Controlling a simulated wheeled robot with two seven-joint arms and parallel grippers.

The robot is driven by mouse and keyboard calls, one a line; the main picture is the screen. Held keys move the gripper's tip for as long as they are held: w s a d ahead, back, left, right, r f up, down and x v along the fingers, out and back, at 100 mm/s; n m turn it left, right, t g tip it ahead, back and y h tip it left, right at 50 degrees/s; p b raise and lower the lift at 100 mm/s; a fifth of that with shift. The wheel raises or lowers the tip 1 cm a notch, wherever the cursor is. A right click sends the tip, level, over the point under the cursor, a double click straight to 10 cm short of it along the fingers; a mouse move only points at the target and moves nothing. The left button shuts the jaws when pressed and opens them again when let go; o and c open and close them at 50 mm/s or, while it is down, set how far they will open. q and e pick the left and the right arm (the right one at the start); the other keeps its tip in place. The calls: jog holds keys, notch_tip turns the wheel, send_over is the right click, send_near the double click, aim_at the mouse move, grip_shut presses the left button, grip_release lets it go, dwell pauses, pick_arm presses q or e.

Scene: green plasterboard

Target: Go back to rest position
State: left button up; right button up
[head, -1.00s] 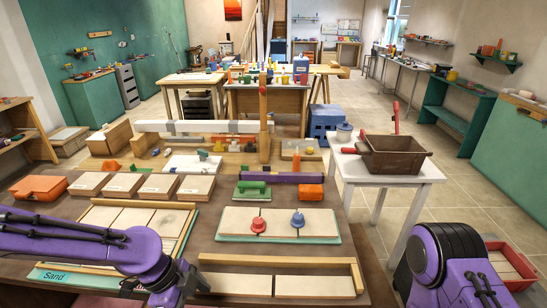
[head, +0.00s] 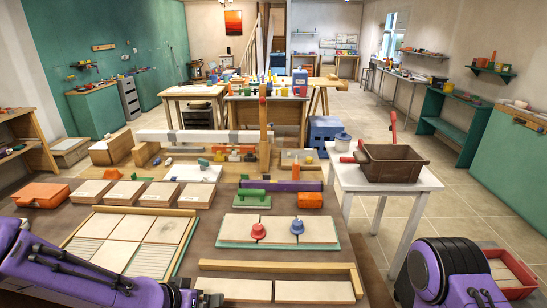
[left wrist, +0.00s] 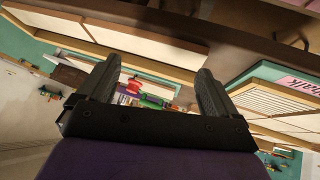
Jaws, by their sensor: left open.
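My left arm is purple and comes in low from the left in the head view. My left gripper (head: 207,298) is at the bottom edge of the head view, partly cut off, at the near side of the workbench. In the left wrist view my left gripper (left wrist: 155,82) has its two dark fingers wide apart, with nothing between them. My right arm shows as a purple and black link at the bottom right of the head view. Its gripper is out of the frame.
On the workbench (head: 210,228) lie a wooden tray of panels (head: 122,240), a green-edged board with a red knob (head: 258,231) and a blue knob (head: 297,227), and a framed strip (head: 300,290). A white side table (head: 383,186) holds a brown bin (head: 392,165).

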pick_arm(q)
jog(key=s+a+f+n+y+b, duration=0.1)
jog(key=s+a+f+n+y, duration=0.2)
jog(key=f, duration=0.4)
jog(key=s+a+f+n+y+b, duration=0.1)
jog(key=s+a+f+n+b, duration=0.1)
jog(key=s+a+f+n, duration=0.25)
jog(key=s+a+f+g+y+b, duration=0.1)
jog(key=s+a+f, duration=0.1)
jog(key=s+f, duration=0.5)
jog(key=s+a+f+n+g+y+b, duration=0.1)
jog(key=s+a+f+g+y+b, duration=0.1)
jog(key=s+f, duration=0.6)
jog(key=s, duration=0.3)
jog(key=shift+a+g, duration=0.3)
